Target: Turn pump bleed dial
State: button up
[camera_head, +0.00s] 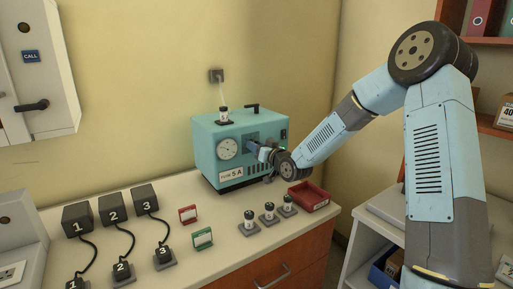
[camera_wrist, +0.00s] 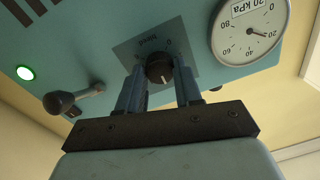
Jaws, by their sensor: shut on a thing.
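The pump (camera_head: 205,140) is a teal box on the counter against the wall, with a "5 A" label on its front. Its bleed dial (camera_wrist: 159,70) is a small dark round knob with a white pointer line, on a grey-blue plate in the wrist view. My gripper (camera_wrist: 160,78) has one finger on each side of the dial, shut on it. In the head view my gripper (camera_head: 262,150) reaches the pump's front from the right and hides the dial.
A lever with a dark knob (camera_wrist: 60,102) and a lit green lamp (camera_wrist: 25,73) are on the pump's face. On the counter stand a red tray (camera_head: 309,197), several small capped vials (camera_head: 269,213) and numbered black blocks (camera_head: 113,209).

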jog(key=o, duration=1)
jog(key=shift+o, duration=0.2)
jog(key=v, duration=1.3)
jog(key=shift+s+d, duration=0.25)
jog(key=shift+d, duration=0.05)
